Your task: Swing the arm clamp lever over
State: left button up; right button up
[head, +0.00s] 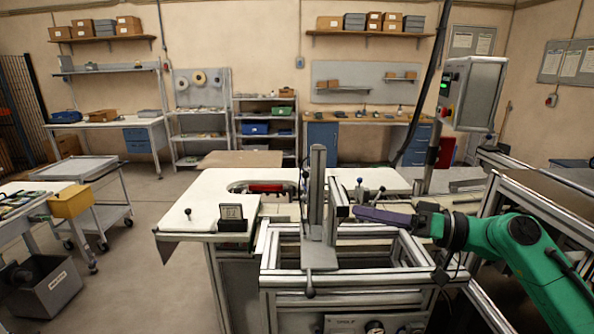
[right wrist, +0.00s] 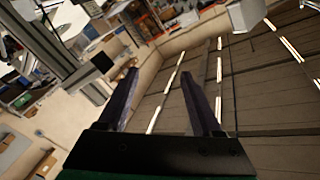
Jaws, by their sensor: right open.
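Several ball-knob levers show in the head view, and I cannot tell for sure which is the arm clamp lever. A lever with a dark knob (head: 359,183) stands upright just behind my right gripper's tips, with another knob (head: 381,189) to its right. A further lever (head: 310,289) hangs below the grey plate of the upright column (head: 318,195). My right gripper (head: 357,212) comes in from the right, its purple fingers pointing left toward the column. In the right wrist view the fingers (right wrist: 158,74) are apart with nothing between them. My left gripper is not in view.
An aluminium frame (head: 345,282) lies below the gripper. The white worktop (head: 215,185) carries a red-and-black device (head: 266,188) and a small dark holder (head: 232,219). A control box (head: 473,93) stands behind my right arm.

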aim_at(306, 174)
jog(key=i, duration=1.25)
